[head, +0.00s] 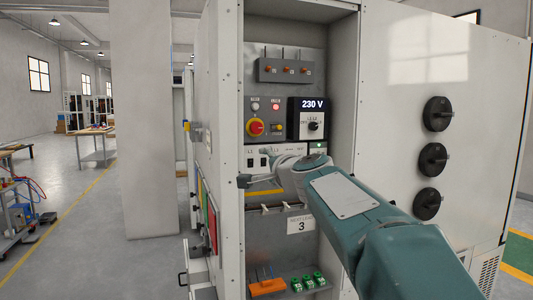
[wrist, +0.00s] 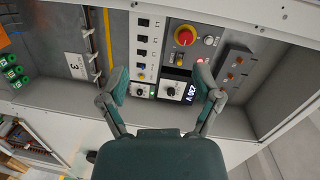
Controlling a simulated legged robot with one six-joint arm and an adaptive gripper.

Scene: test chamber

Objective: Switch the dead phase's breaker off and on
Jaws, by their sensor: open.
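A grey block (head: 287,70) with three small orange parts sits high inside the open cabinet; it also shows at the right of the wrist view (wrist: 235,63). I cannot tell whether these are the breakers. Below it, a voltage panel (head: 308,119) reads 230 V and carries a rotary selector; its display is upside down in the wrist view (wrist: 178,93). A lower strip (head: 265,156) has labelled sockets or switches, partly hidden by my arm. My gripper (head: 264,171) is in front of this strip. In the wrist view it (wrist: 161,73) is open, fingers wide apart, nothing between them.
A red knob on yellow (head: 256,127) and a lit red lamp (head: 276,106) are left of the voltage panel. A sign with 3 (head: 300,225), green parts (head: 308,281) and an orange part (head: 267,287) are lower down. Cabinet side walls flank the opening; black rotary handles (head: 433,160) are outside right.

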